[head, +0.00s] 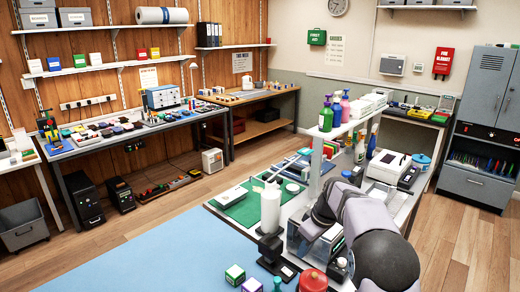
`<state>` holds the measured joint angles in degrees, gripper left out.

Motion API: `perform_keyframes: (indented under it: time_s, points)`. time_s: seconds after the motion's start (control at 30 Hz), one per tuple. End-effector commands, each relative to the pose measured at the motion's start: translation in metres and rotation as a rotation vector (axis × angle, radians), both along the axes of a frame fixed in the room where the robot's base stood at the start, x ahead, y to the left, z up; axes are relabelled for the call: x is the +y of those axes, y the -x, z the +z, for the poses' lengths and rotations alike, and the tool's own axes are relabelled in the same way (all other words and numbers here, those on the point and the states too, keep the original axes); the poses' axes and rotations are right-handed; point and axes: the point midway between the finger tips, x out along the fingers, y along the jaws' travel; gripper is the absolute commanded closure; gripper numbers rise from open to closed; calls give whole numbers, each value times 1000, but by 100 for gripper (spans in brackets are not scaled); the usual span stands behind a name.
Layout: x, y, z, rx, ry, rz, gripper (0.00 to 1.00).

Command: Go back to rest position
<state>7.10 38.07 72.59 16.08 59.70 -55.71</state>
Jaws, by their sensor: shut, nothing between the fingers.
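My arm (365,222) rises from the lower right, with grey links and black joints. It bends over the near part of the white workbench and its wrist links fold down there. I cannot make out my gripper's fingers; they seem hidden behind my own links and the things around them. I see nothing held. A green mat (246,207) lies on the bench to the left of the arm, with a white box (230,194) on its left part.
A white roll on a stand (270,211) stands close left of my arm. A red-lidded jar (312,281) and small cubes (235,274) are in front. Bottles (326,115) stand on a raised shelf behind. A white printer-like machine (388,166) is further right.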

Motion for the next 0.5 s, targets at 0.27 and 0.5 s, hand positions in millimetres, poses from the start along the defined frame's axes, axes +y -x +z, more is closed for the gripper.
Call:
perform_keyframes:
  time_s: [0.27, 0.5]
  points:
    - [8, 82, -1, 106, 27, -212, 100]
    - [12, 179, -14, 191, 69, -421, 100]
